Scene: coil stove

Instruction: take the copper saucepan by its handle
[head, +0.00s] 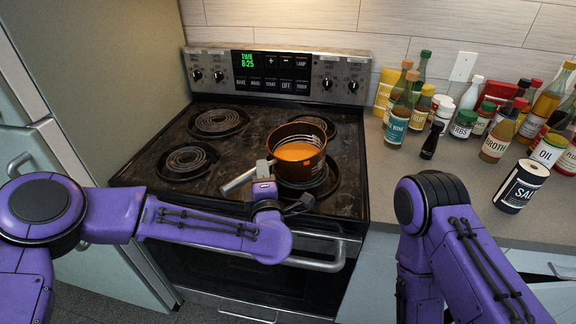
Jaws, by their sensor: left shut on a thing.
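The copper saucepan (299,143) stands on the front right coil of the stove, with an orange content or inner base visible inside. Its grey metal handle (237,182) points to the lower left. My left gripper (263,171) is at the handle, close to the pan's wall, and is shut on it. The fingers are small in the picture and partly hidden by my wrist. My right arm shows at the lower right, but its gripper is out of view.
The stove (150,165) has other bare coils at the left (187,161) and back. Several bottles and jars crowd the right counter (400,180). A salt container (521,186) stands nearer the front. A tall cabinet side borders the stove's left.

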